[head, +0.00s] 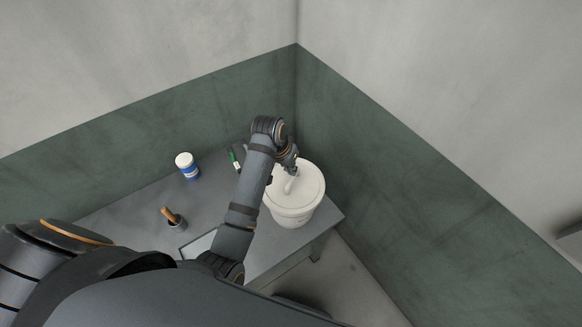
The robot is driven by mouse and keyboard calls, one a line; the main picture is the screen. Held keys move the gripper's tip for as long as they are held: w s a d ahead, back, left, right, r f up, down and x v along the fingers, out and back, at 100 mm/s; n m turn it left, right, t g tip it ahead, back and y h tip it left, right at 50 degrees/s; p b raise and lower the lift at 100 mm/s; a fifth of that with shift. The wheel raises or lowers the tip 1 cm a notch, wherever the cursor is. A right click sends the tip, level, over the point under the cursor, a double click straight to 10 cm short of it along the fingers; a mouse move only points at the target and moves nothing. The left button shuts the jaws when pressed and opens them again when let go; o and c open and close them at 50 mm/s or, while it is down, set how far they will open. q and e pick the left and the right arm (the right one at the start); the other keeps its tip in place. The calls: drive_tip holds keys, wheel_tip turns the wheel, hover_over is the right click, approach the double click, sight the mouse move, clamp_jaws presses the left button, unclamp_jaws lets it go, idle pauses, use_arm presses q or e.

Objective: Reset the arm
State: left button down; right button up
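My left arm reaches up across the table and bends down at its far end. My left gripper (291,168) points down over the top of a white bucket (293,217) at the table's right end. The gripper is small and dark here, and its fingers partly overlap a pale raised piece (289,185) on the bucket's white top. I cannot tell whether the fingers touch this piece or are open or shut. My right gripper is not in view.
A white jar with a blue band (187,166) stands at the table's back left. A dark item with a green strip (234,157) lies beside my arm. Green-and-grey walls close off the back and right.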

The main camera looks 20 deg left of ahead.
use_arm(q)
drive_tip(key=shift+f+b, duration=0.35)
drive_tip(key=shift+f, duration=0.6)
wheel_tip(320, 180, up, 3)
drive_tip(key=p, duration=0.2)
drive_tip(key=shift+p, duration=0.3)
drive_tip(key=shift+r, duration=2.05)
